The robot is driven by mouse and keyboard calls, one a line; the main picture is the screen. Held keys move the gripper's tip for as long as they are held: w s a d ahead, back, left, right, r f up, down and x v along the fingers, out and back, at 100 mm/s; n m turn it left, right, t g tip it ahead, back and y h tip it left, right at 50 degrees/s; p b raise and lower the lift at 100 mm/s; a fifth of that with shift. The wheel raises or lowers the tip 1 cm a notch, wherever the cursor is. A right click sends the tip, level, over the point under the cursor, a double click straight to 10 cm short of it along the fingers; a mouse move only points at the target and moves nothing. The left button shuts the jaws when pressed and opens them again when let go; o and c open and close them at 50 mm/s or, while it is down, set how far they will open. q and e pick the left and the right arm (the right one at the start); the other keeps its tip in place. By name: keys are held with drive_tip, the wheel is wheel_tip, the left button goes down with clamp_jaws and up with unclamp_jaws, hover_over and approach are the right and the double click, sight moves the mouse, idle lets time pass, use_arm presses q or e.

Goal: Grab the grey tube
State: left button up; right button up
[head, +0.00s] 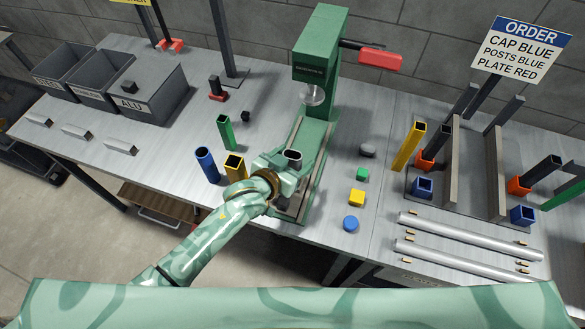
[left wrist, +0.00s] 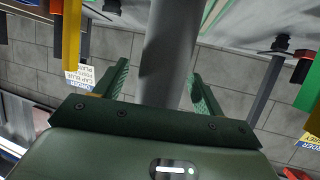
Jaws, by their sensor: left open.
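The grey tube (head: 293,155) stands upright near the front of the bench, by the green press, with its open top showing. My left gripper (head: 291,168) is at the tube and hides its lower part. In the left wrist view the grey tube (left wrist: 168,40) runs between the two green fingers of my open left gripper (left wrist: 160,74). Dark gaps show on both sides, so the fingers look apart from it. My right gripper is not in view.
A blue tube (head: 207,164), a yellow tube (head: 235,166) and a green tube (head: 225,131) stand close by on the left. The green press (head: 318,65) rises behind. Small coloured pieces, including a yellow block (head: 357,198), lie to the right.

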use_arm(q)
drive_tip(key=c, duration=1.1)
